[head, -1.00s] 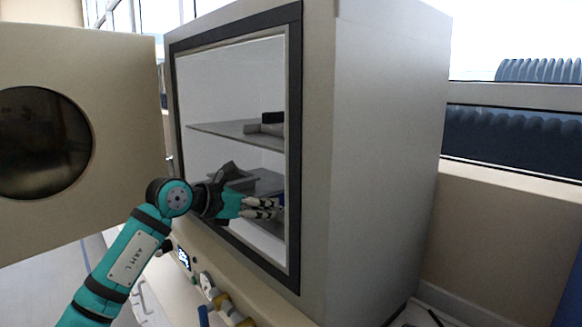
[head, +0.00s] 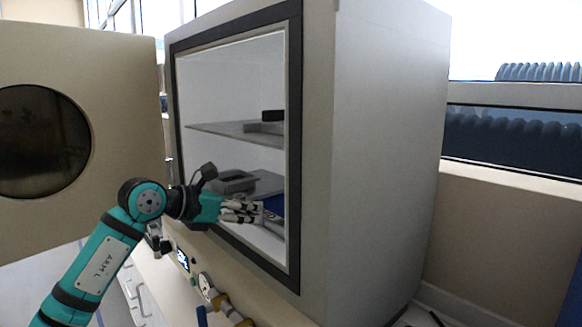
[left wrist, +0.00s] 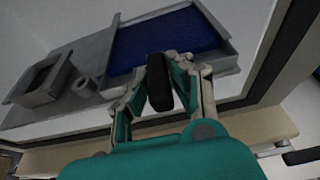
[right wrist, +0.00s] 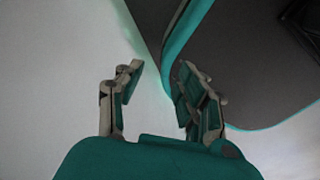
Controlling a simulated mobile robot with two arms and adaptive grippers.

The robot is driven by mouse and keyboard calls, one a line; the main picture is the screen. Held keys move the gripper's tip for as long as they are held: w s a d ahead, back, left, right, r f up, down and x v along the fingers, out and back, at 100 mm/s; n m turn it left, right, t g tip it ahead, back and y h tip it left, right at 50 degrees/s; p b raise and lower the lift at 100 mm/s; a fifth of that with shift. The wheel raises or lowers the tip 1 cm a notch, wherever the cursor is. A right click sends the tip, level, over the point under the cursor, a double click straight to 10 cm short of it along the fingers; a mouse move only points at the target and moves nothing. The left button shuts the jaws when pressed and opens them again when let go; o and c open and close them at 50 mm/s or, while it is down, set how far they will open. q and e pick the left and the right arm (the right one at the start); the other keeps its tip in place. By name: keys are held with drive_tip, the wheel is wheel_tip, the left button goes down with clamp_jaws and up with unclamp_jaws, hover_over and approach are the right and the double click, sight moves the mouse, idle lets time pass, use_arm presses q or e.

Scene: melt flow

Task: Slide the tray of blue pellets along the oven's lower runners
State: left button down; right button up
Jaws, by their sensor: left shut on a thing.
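The tray (left wrist: 218,62) is grey and holds a bed of blue pellets (left wrist: 170,38). My left gripper (left wrist: 158,85) is at the tray's front edge and shut on a dark handle-like piece there. In the head view my left gripper (head: 258,212) reaches in through the open oven front at the lower level. The lower runners cannot be made out clearly. My right gripper (right wrist: 155,80) is open with nothing between its fingers.
A grey box-like piece (left wrist: 45,82) and a small ring (left wrist: 85,87) sit beside the pellets. An upper shelf (head: 225,129) carries dark items above. The oven door (head: 110,120) stands open on the left. The front frame (head: 293,200) borders the opening on the right.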

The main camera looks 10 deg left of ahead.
use_arm(q)
drive_tip(key=shift+s+a+b, duration=0.35)
drive_tip(key=shift+s+a, duration=0.3)
drive_tip(key=shift+s, duration=0.1)
drive_tip(key=shift+s+a, duration=0.1)
drive_tip(key=shift+s, duration=0.15)
drive_tip(key=s+a+b, duration=0.1)
drive_tip(key=s, duration=0.1)
drive_tip(key=s+a+b, duration=0.1)
drive_tip(key=s+a, duration=0.1)
drive_tip(key=shift+a+b, duration=0.15)
drive_tip(key=shift+b, duration=0.2)
